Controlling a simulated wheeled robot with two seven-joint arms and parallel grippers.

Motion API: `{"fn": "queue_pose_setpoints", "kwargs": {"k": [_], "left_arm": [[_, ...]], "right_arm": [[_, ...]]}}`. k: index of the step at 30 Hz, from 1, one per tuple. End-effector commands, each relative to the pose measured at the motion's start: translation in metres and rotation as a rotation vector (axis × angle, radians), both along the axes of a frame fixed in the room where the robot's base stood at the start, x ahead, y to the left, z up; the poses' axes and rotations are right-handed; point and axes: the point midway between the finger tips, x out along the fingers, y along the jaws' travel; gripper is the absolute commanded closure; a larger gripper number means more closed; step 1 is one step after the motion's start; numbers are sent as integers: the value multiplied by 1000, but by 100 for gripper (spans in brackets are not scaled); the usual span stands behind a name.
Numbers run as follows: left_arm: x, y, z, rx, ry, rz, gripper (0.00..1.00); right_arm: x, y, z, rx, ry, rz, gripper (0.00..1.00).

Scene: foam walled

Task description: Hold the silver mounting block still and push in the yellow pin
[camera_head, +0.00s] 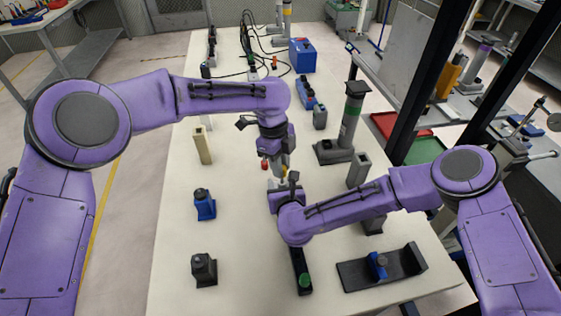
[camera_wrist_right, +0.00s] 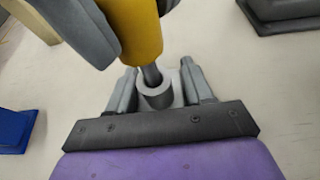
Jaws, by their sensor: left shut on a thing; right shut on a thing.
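The silver mounting block (camera_wrist_right: 158,97) shows in the right wrist view as a grey piece with a round collar on top. My right gripper (camera_wrist_right: 160,70) is shut on it, one finger on each side. The yellow pin (camera_wrist_right: 137,30) is tilted above the block, and its grey shank meets the collar opening; how deep it sits I cannot tell. My left gripper (camera_head: 277,167) comes in from above in the head view and is shut on the yellow pin. In the head view my right arm hides the block, and the pin is too small to make out.
A blue block (camera_head: 204,204) and a dark block (camera_head: 204,269) stand on the left of the white table (camera_head: 175,240). A dark fixture with a blue part (camera_head: 378,265) lies at the front right.

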Motion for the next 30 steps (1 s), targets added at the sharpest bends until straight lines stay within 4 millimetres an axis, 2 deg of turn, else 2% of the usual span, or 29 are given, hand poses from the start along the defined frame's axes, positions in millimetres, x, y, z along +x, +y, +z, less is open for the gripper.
{"fn": "queue_pose_setpoints", "kwargs": {"k": [26, 27, 30], "left_arm": [[0, 0, -22, 1, 1, 1, 100], [0, 0, -23, 0, 0, 0, 73], [0, 0, -22, 0, 0, 1, 46]], "right_arm": [[0, 0, 0, 0, -1, 0, 84], [0, 0, 0, 0, -1, 0, 84], [0, 0, 0, 0, 0, 0, 84]]}}
